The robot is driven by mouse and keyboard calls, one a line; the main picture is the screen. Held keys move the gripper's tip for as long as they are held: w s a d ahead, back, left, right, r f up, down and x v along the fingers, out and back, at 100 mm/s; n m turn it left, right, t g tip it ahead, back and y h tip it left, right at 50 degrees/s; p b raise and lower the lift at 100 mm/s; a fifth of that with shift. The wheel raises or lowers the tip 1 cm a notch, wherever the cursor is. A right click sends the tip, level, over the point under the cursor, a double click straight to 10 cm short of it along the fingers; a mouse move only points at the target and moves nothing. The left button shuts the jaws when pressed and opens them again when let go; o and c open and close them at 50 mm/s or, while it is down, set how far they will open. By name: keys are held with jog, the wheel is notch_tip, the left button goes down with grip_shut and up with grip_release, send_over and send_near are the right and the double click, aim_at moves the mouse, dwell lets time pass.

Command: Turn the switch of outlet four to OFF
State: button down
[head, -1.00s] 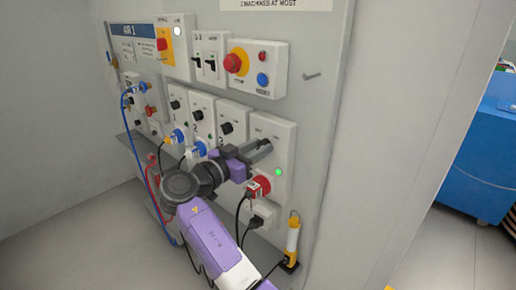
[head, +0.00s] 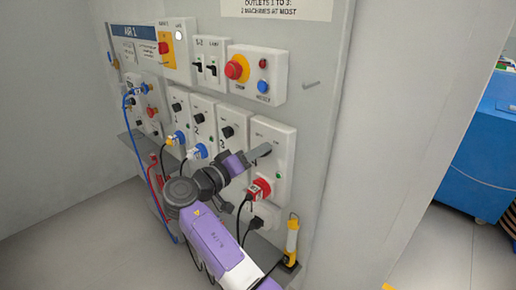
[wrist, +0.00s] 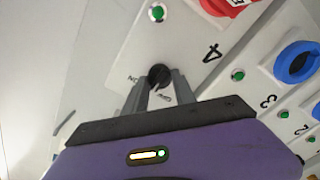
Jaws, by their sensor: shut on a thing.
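Outlet four's panel (head: 285,151) is the large white plate at the right of the outlet row. In the wrist view its printed number 4 (wrist: 212,53) shows beside the black switch knob (wrist: 158,74). The labels ON and OFF stand by the knob, with OFF between my fingers. My gripper (wrist: 159,84) is shut on the knob, one finger on each side. In the head view my gripper (head: 264,151) hides the knob. The panel's green lamp (head: 278,176) looks dark and also shows in the wrist view (wrist: 157,12). The knob's exact pointing is unclear.
A red plug (head: 259,190) with a black cable sits below the switch. Outlets with blue plugs (head: 198,151) stand to the left. Above is a box with a red stop button (head: 236,69). A yellow-white lamp (head: 292,238) stands at lower right.

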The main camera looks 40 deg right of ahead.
jog(key=shift+w+n+p, duration=0.1)
jog(key=shift+n+p, duration=2.85)
jog(key=shift+n, duration=1.35)
jog(key=shift+a+f, duration=0.1)
jog(key=c, duration=1)
grip_release()
jog(key=a+b, duration=0.2)
jog(key=a, duration=0.5)
jog(key=shift+a, duration=0.35)
